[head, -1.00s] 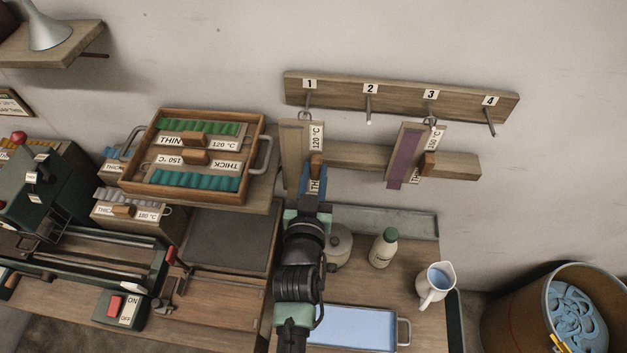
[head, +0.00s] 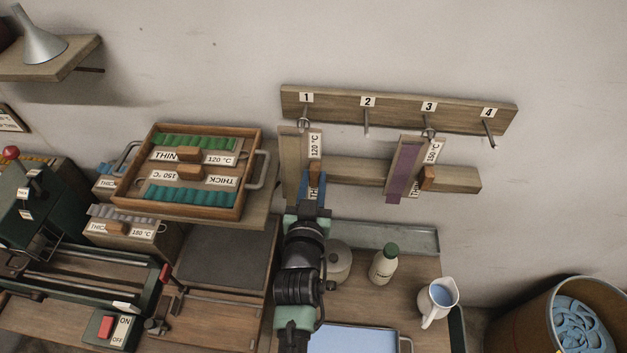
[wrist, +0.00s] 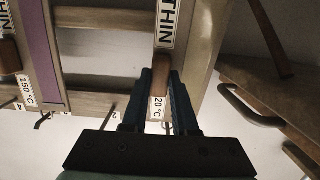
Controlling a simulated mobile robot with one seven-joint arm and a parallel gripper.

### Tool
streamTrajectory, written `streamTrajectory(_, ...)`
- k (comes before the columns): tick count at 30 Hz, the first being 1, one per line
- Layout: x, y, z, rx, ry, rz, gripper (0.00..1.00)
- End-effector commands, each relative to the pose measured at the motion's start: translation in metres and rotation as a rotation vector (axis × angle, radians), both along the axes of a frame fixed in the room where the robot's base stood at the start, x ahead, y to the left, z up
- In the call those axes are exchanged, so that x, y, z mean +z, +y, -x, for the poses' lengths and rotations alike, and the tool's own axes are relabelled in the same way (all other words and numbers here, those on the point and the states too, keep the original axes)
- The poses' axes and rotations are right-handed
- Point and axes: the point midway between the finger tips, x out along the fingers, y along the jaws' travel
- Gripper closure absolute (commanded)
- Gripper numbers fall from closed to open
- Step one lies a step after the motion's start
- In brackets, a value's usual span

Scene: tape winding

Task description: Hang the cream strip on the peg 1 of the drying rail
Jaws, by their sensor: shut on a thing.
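The cream strip (head: 290,165) lies on a narrow wooden board with a THIN 120 °C label, upright below peg 1 (head: 305,110) of the drying rail (head: 400,108). A metal ring at the board's top overlaps the end of peg 1 in the head view; I cannot tell whether the peg is through it. My gripper (wrist: 163,90) is shut on the board's brown wooden block (wrist: 161,72). In the head view my arm hides the board's lower end.
A board with a purple strip (head: 403,172) hangs from peg 3; pegs 2 and 4 are bare. A lower wall plank (head: 360,172) runs behind the boards. A crate (head: 127,203) stands left. A pot, a bottle (head: 384,266) and a jug (head: 437,298) stand below.

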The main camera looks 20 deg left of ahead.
Motion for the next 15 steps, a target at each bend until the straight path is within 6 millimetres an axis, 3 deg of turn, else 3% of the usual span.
streamTrajectory(8, 0.0008, 0.0000, -0.0001, 0.000, -0.002, -0.001, 1.00)
streamTrajectory(9, 0.0007, 0.0001, -0.0001, 0.000, -0.002, -0.001, 0.66)
streamTrajectory(13, 0.0006, 0.0000, -0.0001, 0.000, -0.001, 0.000, 0.43)
streamTrajectory(15, 0.0005, 0.0000, -0.0001, 0.000, -0.001, 0.000, 0.38)
